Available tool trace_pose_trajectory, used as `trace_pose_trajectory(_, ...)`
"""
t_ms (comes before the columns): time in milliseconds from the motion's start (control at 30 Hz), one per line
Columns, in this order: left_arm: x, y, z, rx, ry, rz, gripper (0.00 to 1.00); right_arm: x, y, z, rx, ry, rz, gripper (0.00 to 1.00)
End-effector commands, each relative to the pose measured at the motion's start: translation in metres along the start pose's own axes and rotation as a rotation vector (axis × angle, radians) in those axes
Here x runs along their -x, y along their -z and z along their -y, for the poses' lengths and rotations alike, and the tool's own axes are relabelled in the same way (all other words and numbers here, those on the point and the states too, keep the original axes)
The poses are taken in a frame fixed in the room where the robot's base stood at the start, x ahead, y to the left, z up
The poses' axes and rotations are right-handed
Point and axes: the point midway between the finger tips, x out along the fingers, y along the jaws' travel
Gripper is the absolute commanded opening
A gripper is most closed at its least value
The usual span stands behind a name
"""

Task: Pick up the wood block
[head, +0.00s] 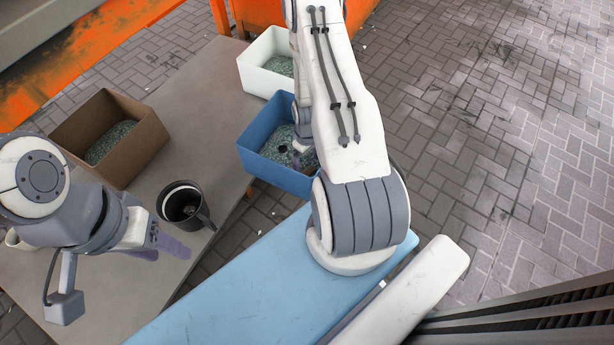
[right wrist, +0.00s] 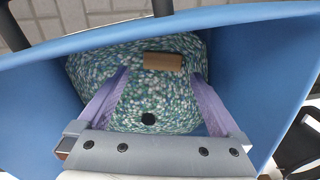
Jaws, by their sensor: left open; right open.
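The wood block (right wrist: 163,61) is a small brown piece lying on green and white pellets in the blue bin (head: 268,173). In the right wrist view it lies just beyond my right gripper (right wrist: 160,80), roughly centred between the purple fingertips. The fingers are spread, with nothing between them, and reach into the bin. In the head view I cannot make out the block clearly; my right arm covers part of the bin. My left gripper (head: 168,249) is open and empty, over the grey table beside the black mug (head: 186,207).
The blue bin's walls (right wrist: 42,110) rise around my right gripper. A small black round thing (right wrist: 148,119) lies on the pellets. A white bin (head: 258,78) and a brown bin (head: 137,155) with pellets stand nearby on the grey table (head: 205,95).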

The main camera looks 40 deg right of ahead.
Motion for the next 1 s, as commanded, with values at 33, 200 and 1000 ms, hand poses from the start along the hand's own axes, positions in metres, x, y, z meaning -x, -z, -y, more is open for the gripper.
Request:
trace_pose_trajectory(33, -0.004, 0.000, 0.000, 0.000, 0.000, 0.000, 0.50, -0.003, 0.000, 0.000, 0.000, 0.000, -0.001, 1.00)
trace_pose_trajectory(200, -0.024, -0.001, 0.002, 0.000, 0.000, 0.000, 0.50, -0.018, -0.002, 0.002, 0.001, 0.000, 0.000, 1.00)
trace_pose_trajectory(1000, -0.054, -0.003, 0.004, 0.000, 0.000, 0.000, 0.50, -0.049, -0.004, 0.004, 0.000, 0.001, 0.000, 0.22)
